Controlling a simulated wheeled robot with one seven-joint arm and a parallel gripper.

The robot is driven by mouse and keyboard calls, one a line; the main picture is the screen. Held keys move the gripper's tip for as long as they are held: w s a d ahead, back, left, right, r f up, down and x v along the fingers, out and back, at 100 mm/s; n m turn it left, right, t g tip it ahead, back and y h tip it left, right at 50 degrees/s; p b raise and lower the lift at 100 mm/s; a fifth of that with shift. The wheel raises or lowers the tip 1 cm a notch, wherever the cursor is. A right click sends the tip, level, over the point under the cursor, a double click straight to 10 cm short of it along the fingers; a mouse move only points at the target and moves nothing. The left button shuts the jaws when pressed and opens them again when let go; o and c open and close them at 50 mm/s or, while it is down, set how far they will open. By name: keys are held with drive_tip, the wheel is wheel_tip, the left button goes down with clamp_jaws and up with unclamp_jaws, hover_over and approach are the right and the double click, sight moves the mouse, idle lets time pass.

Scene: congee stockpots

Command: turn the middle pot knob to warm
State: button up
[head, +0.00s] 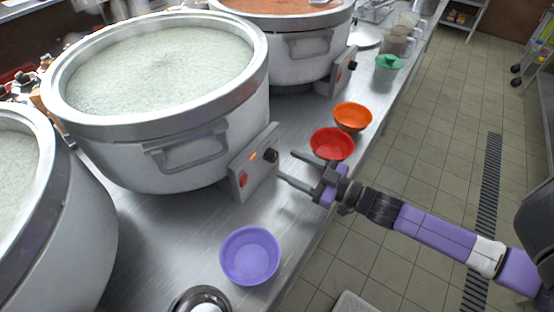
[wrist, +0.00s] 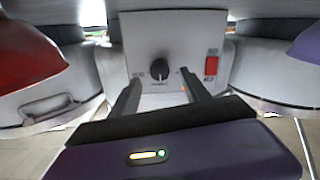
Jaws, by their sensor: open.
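The middle pot (head: 170,155) is a large steel stockpot of pale congee, with a control panel (head: 257,180) low on its side. The panel has a black knob (head: 271,155), a red switch (head: 243,180) and a small lit orange lamp (head: 253,156). In the wrist view, which looks upside down, the knob (wrist: 160,72) is left of the red switch (wrist: 211,65). My gripper (head: 288,166) is open in front of the panel. In the wrist view its fingers (wrist: 160,80) lie on either side of the knob, apart from it. The knob's labels are too small to read.
A red bowl (head: 332,144) and an orange bowl (head: 352,117) stand just beyond my gripper. A purple bowl (head: 250,256) stands nearer on the steel counter (head: 170,240). Other pots stand on both sides. The tiled aisle (head: 430,150) is at the right.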

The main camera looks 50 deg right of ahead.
sight(275, 158)
drive_tip(key=shift+w+a, duration=0.15)
drive_tip(key=shift+w, duration=2.05)
clamp_jaws()
